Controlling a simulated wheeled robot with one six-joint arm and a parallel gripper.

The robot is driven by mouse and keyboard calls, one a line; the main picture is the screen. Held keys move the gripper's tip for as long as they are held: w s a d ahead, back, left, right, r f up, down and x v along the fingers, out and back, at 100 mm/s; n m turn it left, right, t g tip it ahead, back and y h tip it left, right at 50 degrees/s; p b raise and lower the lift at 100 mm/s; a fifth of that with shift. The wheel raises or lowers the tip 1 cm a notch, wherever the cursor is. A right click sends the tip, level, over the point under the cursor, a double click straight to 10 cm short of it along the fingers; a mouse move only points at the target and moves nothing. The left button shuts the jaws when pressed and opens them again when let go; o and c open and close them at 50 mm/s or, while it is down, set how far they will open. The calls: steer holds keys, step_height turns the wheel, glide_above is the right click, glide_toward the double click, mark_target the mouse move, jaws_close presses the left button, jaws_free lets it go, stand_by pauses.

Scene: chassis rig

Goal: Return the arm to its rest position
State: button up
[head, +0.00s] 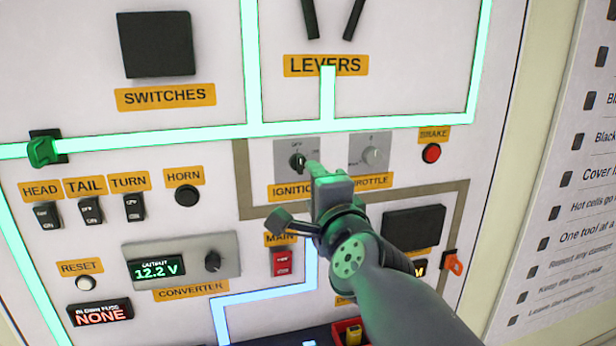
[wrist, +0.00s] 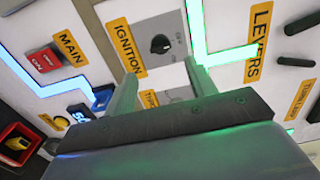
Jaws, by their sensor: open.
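My gripper (head: 314,168) is in front of the control panel (head: 215,135), just right of the black ignition knob (head: 297,162) in the head view. In the wrist view the two fingers of my gripper (wrist: 160,68) are spread apart with nothing between them. The ignition knob (wrist: 160,44) shows beyond the fingertips, and I see no contact with it. My arm reaches up from the bottom right of the head view and hides part of the lower panel.
The throttle knob (head: 373,157) and red brake button (head: 431,153) are to the right. The red main switch (head: 282,262) sits below, close to my wrist. An orange key-like part (head: 454,262) sticks out at the right. A red bin (head: 346,331) is at the bottom.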

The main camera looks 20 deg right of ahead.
mark_target(299, 167)
steer(key=shift+s, duration=0.15)
steer(key=w+b, duration=0.3)
steer(key=w, duration=0.8)
stand_by(0.3)
steer(key=shift+s, duration=0.1)
